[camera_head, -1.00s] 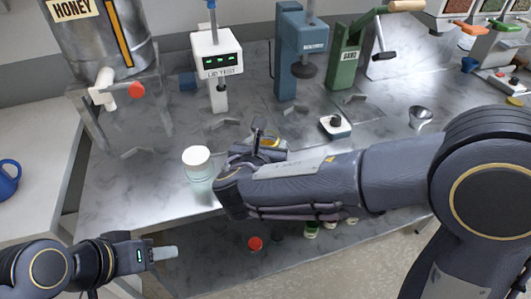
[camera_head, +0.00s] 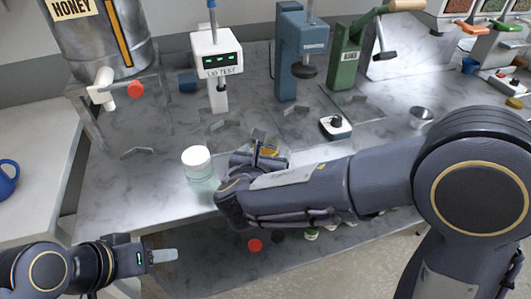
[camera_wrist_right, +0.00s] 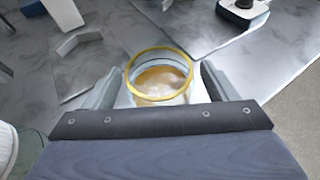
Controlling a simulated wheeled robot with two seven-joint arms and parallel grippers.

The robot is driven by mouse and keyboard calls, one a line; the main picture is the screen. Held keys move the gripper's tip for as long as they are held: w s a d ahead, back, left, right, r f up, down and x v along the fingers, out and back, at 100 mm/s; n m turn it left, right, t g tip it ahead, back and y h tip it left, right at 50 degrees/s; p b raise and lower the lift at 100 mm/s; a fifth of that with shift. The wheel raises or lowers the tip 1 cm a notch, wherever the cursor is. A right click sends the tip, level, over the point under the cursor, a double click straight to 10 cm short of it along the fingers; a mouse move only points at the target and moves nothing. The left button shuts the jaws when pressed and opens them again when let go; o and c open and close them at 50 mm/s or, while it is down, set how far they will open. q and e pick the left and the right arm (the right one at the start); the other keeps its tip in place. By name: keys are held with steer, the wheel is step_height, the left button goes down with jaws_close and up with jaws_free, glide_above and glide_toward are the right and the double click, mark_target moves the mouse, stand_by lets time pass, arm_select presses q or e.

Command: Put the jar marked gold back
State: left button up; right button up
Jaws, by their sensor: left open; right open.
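A glass jar with a gold ring at its rim (camera_wrist_right: 160,66) shows in the right wrist view, lidless, with amber contents. It stands between the fingers of my right gripper (camera_wrist_right: 160,84), which are open with a finger on each side. In the head view my right gripper (camera_head: 256,152) hides most of this jar; a bit of gold (camera_head: 270,150) shows behind it. My left gripper (camera_head: 163,256) is open and empty, low at the left, in front of the table's edge.
A white-lidded jar (camera_head: 198,165) stands just left of my right gripper. A lid tester (camera_head: 217,68), a blue press (camera_head: 291,60), a green press (camera_head: 346,62) and a honey tank (camera_head: 107,40) stand behind. A lower shelf holds a red-topped item (camera_head: 255,245).

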steer(key=shift+r, duration=0.3)
steer(key=v, duration=1.2)
steer(key=shift+d+f, duration=0.1)
steer(key=shift+f, duration=0.05)
steer(key=d+f+m+g+h, duration=0.25)
steer(key=d+m+g, duration=0.35)
steer(key=d, duration=0.6)
steer(key=s+d+f+m+y, duration=0.2)
steer(key=s+d+m+y, duration=0.2)
steer(key=m, duration=1)
steer(key=s+d+f+m+g+y, duration=0.1)
steer(key=s+d+f+m+y, duration=0.1)
steer(key=s+d+m+y, duration=0.3)
steer(key=s+d+m, duration=0.1)
steer(key=s+m, duration=0.3)
steer(key=m, duration=0.6)
steer(key=shift+d+f+g, duration=0.2)
steer(key=shift+d+g, duration=0.1)
steer(key=shift+d, duration=0.1)
